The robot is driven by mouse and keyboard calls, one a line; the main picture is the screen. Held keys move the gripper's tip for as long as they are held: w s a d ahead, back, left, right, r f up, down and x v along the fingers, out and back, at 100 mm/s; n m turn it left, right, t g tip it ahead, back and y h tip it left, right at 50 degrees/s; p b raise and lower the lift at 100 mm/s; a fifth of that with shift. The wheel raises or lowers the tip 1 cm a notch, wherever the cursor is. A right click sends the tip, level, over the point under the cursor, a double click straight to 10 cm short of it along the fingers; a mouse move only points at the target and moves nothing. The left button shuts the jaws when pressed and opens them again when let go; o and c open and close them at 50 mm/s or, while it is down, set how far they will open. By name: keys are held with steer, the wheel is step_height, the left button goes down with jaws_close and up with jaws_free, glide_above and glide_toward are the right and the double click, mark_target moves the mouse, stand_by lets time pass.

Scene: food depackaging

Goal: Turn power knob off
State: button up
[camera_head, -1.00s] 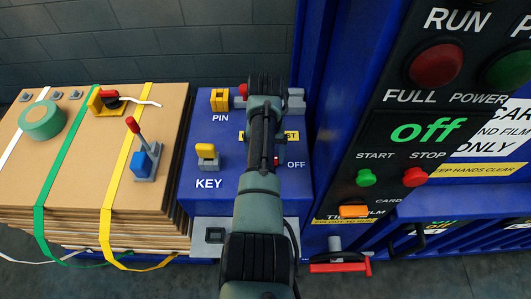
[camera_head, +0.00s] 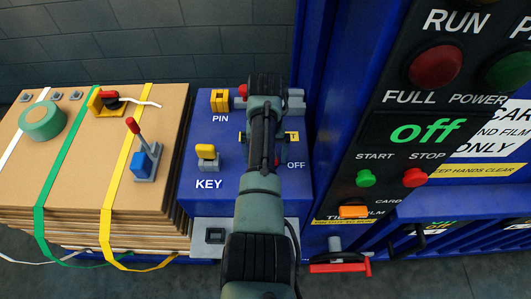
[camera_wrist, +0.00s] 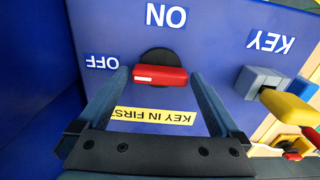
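The red power knob (camera_wrist: 160,77) sits on a round black base on the blue box face, with ON and OFF labels beside it. In the wrist view its bar lies roughly level, its white-marked end toward OFF. My gripper (camera_wrist: 159,73) has one finger on each side of the bar, apart, with narrow gaps seeming to show at both ends. In the head view my gripper (camera_head: 264,105) is over the blue box and hides most of the knob; only a bit of red shows near OFF. The panel display (camera_head: 428,131) reads "off" in green.
A yellow key (camera_head: 206,152) sits left of my arm, with a yellow pin block (camera_head: 220,100) behind it. A cardboard stack (camera_head: 100,180) with straps stands at the left. The control panel (camera_head: 390,150) with its buttons rises at the right.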

steer(key=shift+r, duration=0.1)
step_height(320, 180, up, 13)
stand_by(0.3)
stand_by(0.6)
